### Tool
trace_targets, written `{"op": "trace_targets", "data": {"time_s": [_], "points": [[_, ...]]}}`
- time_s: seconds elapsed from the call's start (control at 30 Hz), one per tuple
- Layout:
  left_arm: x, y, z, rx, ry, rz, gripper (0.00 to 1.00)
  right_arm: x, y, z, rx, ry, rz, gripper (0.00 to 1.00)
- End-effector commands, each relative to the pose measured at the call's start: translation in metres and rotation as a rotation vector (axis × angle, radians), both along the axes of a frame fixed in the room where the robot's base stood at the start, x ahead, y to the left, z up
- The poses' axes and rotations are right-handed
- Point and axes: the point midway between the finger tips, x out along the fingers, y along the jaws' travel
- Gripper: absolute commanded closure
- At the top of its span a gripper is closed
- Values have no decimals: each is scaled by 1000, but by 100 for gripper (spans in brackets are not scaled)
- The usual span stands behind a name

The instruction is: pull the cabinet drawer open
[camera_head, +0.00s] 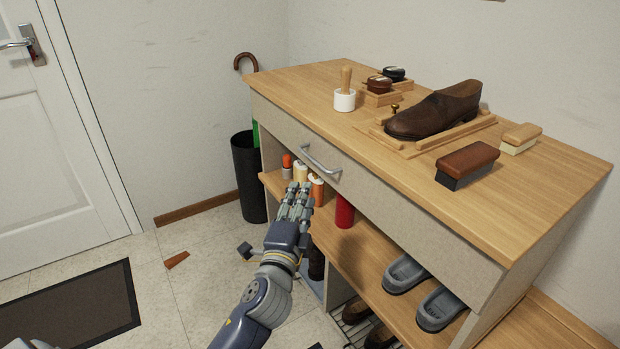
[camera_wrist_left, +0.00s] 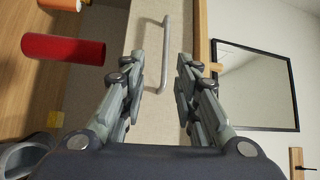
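The cabinet drawer (camera_head: 382,206) is a pale front panel under the wooden top, and it looks shut. Its curved metal handle (camera_head: 321,160) is fixed on the left half of the front. In the left wrist view the handle (camera_wrist_left: 171,53) runs upright in the picture, ahead of the fingers and between their lines. My left gripper (camera_head: 298,187) is in front of the cabinet, just below and left of the handle, apart from it. In the left wrist view my left gripper (camera_wrist_left: 160,65) has its fingers spread with nothing between them. My right gripper is not seen.
The cabinet top (camera_head: 300,82) bears a brown shoe (camera_head: 434,110), brushes and polish jars. The open shelf below holds bottles, a red can (camera_head: 344,211) and grey slippers (camera_head: 405,273). A black bin (camera_head: 249,177) stands left of the cabinet. The floor (camera_head: 195,236) on the left is mostly clear.

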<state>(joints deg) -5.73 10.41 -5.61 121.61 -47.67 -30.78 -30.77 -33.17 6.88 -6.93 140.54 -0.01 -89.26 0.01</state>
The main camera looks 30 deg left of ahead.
Motion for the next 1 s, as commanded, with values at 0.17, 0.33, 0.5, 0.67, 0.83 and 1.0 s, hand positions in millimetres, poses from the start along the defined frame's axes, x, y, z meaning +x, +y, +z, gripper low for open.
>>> {"op": "trace_targets", "data": {"time_s": [0.17,0.33,0.5,0.67,0.83,1.0], "points": [[6,3,12,17,-23,6,71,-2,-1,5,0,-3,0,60],[32,10,15,16,-23,6,71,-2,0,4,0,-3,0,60],[62,18,18,15,-21,6,71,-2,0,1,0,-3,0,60],[85,24,21,14,-21,5,71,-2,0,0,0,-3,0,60],[98,27,23,14,-20,5,71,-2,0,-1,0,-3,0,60],[101,28,23,13,-19,5,71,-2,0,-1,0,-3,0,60]]}}
